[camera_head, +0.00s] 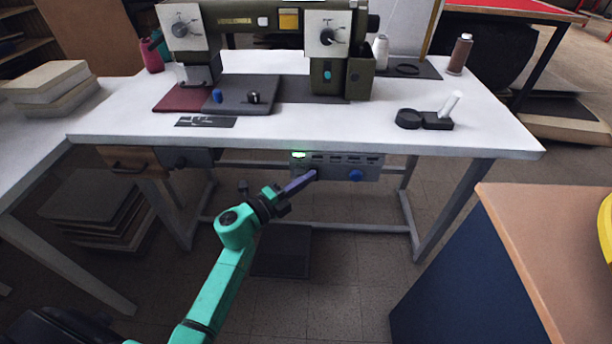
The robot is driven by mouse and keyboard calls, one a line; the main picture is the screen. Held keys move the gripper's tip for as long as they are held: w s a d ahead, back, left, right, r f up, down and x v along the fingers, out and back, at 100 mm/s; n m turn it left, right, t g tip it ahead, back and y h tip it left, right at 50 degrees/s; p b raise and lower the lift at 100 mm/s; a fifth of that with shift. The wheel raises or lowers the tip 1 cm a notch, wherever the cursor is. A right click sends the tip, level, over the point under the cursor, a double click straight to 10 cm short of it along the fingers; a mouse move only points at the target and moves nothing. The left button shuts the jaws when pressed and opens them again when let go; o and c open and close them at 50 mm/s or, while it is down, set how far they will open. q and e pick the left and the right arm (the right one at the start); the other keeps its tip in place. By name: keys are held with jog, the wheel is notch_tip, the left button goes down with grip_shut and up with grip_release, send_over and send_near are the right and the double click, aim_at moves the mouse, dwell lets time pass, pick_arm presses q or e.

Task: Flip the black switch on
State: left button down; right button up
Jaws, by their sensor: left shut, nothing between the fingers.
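A grey control box (336,160) hangs under the front edge of the white table. It has a lit green light (299,154) at its upper left, several dark slots along its top and a blue knob (355,175) at its lower right. My left gripper (312,176) is shut and empty, its purple-grey fingers pointing up and right at the lower left of the box face. A small dark part shows at the fingertips; I cannot tell whether it is the black switch or the fingertips, nor whether they touch the box. My right gripper is not in view.
The white table (300,133) carries an olive sewing machine (260,20), pads and spools. A wooden drawer (128,158) hangs under its left side. A brown-topped cabinet (545,225) stands at front right. Table legs and a crossbar lie below the box.

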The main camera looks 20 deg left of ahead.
pick_arm(q)
jog(key=shift+a, duration=0.1)
jog(key=v, duration=1.4)
jog(key=shift+s, duration=0.25)
